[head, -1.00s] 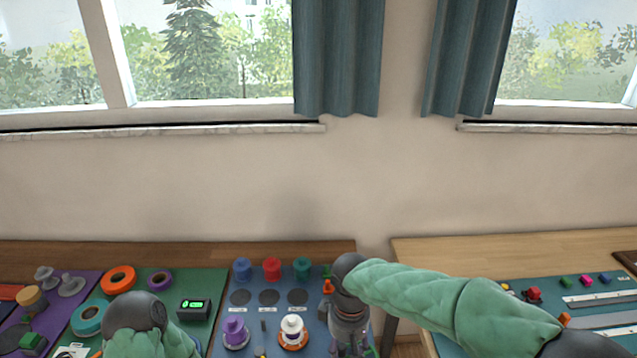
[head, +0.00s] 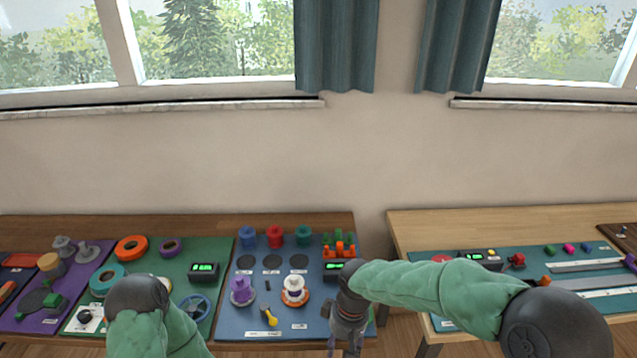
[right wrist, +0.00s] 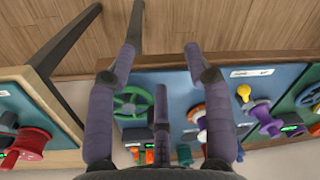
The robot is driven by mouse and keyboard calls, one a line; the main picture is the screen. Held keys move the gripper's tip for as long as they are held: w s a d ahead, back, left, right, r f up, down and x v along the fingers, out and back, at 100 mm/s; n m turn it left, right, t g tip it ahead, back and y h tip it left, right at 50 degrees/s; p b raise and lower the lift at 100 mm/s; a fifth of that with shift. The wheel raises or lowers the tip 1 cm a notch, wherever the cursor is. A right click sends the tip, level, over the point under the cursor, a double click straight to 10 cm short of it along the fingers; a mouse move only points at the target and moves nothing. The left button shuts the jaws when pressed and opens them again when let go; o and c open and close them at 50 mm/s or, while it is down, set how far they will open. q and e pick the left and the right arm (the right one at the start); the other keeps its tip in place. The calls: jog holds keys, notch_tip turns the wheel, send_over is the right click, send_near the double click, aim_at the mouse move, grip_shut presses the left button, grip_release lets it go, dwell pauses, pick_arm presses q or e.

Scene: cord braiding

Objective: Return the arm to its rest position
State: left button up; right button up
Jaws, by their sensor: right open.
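My right arm (head: 440,292) in its green sleeve reaches in from the right in the head view. Its gripper (head: 346,347) points down at the front right edge of the blue mat (head: 215,322), cut off by the frame's bottom.
A green wheel (right wrist: 133,101) lies below the gripper. A second table (head: 400,228) stands right, across a gap.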

jog(key=s+d+f+m+y, duration=0.1)
jog(key=s+f+m, duration=0.3)
jog(key=f, duration=0.9)
jog(key=s+d+f+m+y, duration=0.1)
jog(key=s+d+f+m, duration=0.2)
jog(key=s+f, duration=0.8)
notch_tip(320, 180, down, 2)
jog(key=shift+f+m+t+y, duration=0.1)
jog(key=shift+m+t+y, duration=0.3)
jog(key=shift+m, duration=0.7)
